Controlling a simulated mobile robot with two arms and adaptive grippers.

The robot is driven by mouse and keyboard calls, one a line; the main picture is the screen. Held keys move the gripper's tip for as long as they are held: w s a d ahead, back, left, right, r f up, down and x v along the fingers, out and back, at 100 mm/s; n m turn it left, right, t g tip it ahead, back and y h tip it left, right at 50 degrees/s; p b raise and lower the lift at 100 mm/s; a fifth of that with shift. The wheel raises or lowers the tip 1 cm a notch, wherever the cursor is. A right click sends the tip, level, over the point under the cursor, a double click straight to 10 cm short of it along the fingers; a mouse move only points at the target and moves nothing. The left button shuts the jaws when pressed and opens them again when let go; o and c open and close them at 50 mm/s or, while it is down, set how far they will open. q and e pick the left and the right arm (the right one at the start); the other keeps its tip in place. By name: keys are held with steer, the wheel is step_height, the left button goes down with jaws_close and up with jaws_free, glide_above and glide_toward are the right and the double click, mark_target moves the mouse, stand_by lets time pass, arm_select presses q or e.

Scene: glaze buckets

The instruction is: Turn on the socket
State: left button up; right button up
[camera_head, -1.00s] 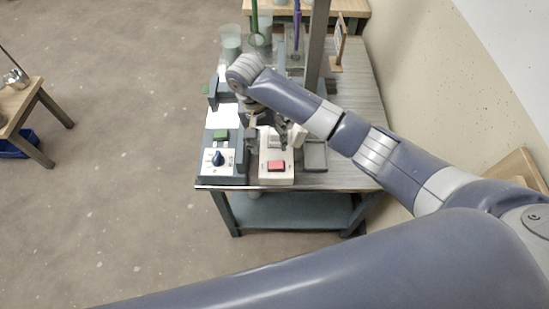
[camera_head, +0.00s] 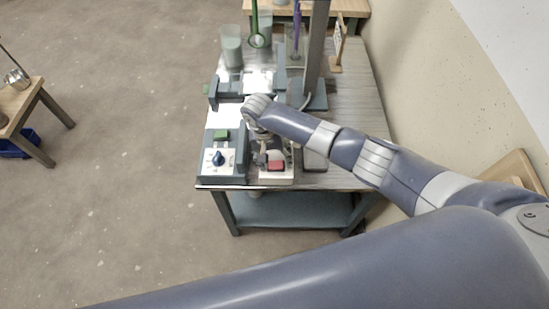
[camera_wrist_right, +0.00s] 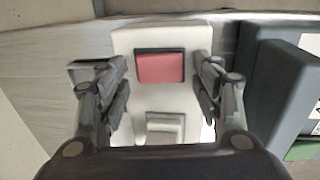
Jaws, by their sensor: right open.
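The socket (camera_head: 283,179) is a white block with a red switch (camera_head: 276,165) near the front edge of the table. My right gripper (camera_head: 267,160) is over it, and my wrist hides its rear part. In the right wrist view the socket (camera_wrist_right: 125,42) lies below my right gripper (camera_wrist_right: 163,92). The gripper is open and empty, with one finger on each side of the socket. The red switch (camera_wrist_right: 160,67) shows between the fingertips, and a grey outlet part (camera_wrist_right: 166,126) is nearer the palm. I cannot tell whether the fingers touch anything. My left gripper is not in view.
Glass containers (camera_head: 231,50) and a post (camera_head: 317,55) stand farther back. The table's right side (camera_head: 352,110) is mostly clear.

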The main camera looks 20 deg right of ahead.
steer(key=shift+c, duration=0.2)
steer(key=c, duration=1)
steer(key=y+p, duration=0.1)
steer(key=p, duration=0.2)
steer(key=shift+s+d+r+y, duration=0.2)
steer(key=shift+d+y, duration=0.05)
steer(key=shift+y, duration=0.15)
steer(key=shift+d+f+t+y+p, duration=0.1)
steer(key=shift+f+t+y+p, duration=0.05)
steer(key=shift+t+y+p, duration=0.3)
steer(key=shift+w, duration=0.1)
steer(key=o, duration=1)
steer(key=shift+o, duration=0.2)
